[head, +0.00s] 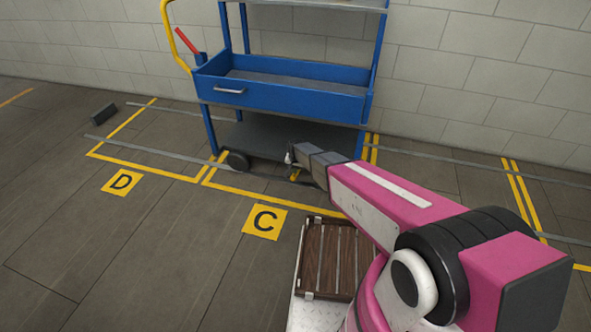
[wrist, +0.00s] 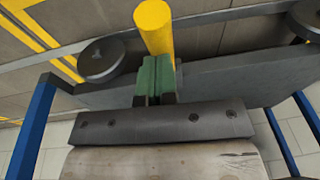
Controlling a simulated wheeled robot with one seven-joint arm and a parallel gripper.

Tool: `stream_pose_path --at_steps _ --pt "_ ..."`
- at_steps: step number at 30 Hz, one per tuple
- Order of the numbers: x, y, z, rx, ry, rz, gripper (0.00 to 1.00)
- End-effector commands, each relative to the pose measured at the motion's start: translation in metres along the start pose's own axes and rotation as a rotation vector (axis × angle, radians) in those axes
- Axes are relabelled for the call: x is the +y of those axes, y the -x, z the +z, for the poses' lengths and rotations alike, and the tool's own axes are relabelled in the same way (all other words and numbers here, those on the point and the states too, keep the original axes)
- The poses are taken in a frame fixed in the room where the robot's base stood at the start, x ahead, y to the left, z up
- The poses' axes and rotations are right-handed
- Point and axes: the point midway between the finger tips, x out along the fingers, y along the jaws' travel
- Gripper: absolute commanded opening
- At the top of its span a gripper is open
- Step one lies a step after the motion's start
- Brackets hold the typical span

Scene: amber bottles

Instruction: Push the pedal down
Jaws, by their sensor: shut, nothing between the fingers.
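The yellow pedal (head: 295,175) is a small bar low at the front of the blue trolley (head: 285,98), just below my gripper in the head view. In the wrist view the pedal (wrist: 154,24) is a thick yellow cylinder, its near part hidden behind the green fingertips. My gripper (head: 291,156) is low beside the trolley's bottom shelf. In the wrist view my gripper (wrist: 155,79) has its fingers together and empty, in line with the pedal. I cannot tell whether they touch it.
A trolley wheel (head: 237,161) stands left of the pedal; a round wheel also shows in the wrist view (wrist: 101,60). A red lever (head: 187,41) is on the trolley's left. A dark block (head: 104,113) lies farther left.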

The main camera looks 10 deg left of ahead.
Motion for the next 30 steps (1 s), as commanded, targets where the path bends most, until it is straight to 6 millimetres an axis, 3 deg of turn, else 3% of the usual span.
stream_pose_path --at_steps 17,30 --pt "0.001 -0.009 0.011 0.095 0.007 0.000 0.00" --pt "0.002 -0.031 0.027 0.300 0.022 -0.001 0.00"
